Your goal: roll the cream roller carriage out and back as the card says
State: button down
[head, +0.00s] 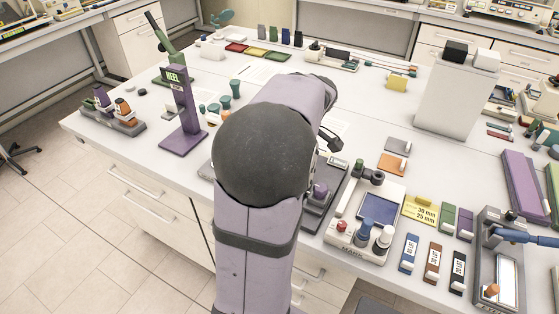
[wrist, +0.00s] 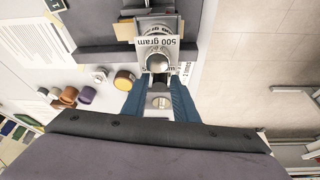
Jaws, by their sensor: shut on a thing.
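In the wrist view, my gripper (wrist: 160,97) has its two blue fingers closed around a dark upright handle (wrist: 160,80), just below a round silver knob (wrist: 158,63). A white tag reading "500 gram" (wrist: 182,43) lies across the part behind the knob. A small cream-tan block (wrist: 125,31) shows beside it on a dark grey base (wrist: 95,52). I cannot tell how much of the cream roller carriage this is; its rollers are hidden. In the head view, my arm hides my gripper and the carriage. A yellow card (head: 420,210) there reads "30 mm" and "25 mm".
In the head view, a pad device (head: 366,215) marked "MARK" stands right of my arm, and a purple "REEL" stand (head: 181,110) stands left. The wrist view shows small round pieces (wrist: 124,80) near my fingers and the table edge (wrist: 200,60) close by.

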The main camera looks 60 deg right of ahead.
jog(key=c, duration=1.6)
grip_release()
jog(key=shift+a, duration=0.15)
jog(key=shift+c, duration=0.2)
jog(key=shift+a, duration=0.1)
jog(key=b+v, duration=0.1)
jog(key=v, duration=0.6)
jog(key=shift+r, duration=0.15)
